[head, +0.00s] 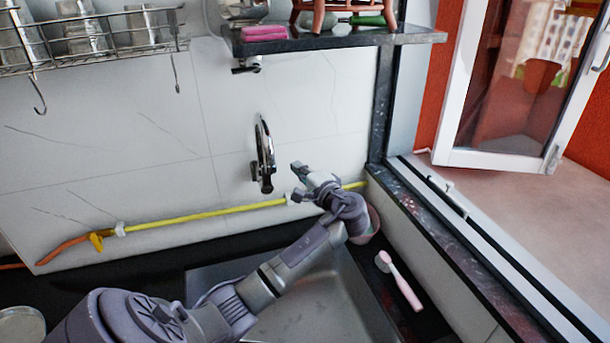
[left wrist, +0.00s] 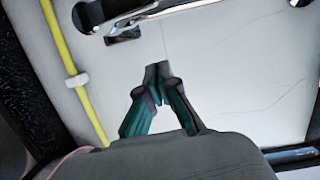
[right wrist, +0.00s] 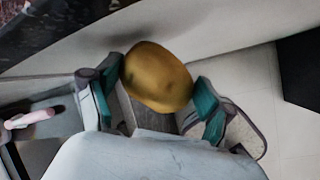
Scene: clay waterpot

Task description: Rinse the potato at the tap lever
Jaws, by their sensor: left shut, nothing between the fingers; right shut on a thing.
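A metal tap (head: 264,158) with a long upright part is fixed to the white tiled wall above the sink (head: 335,310). My left gripper (head: 298,168) is shut and empty, just right of the tap and apart from it in the head view. In the left wrist view its closed fingertips (left wrist: 157,76) point at the wall, with part of the tap (left wrist: 120,12) at the top. In the right wrist view, my right gripper (right wrist: 155,85) is shut on a brown-yellow potato (right wrist: 157,75). The right gripper and potato are outside the head view.
A yellow hose (head: 200,216) runs along the wall behind my left gripper. A pink brush (head: 400,280) lies right of the sink. A brownish round pot (head: 373,222) is partly hidden by my arm. A shelf (head: 340,40) and wire rack (head: 120,45) hang above. An open window (head: 450,155) is at right.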

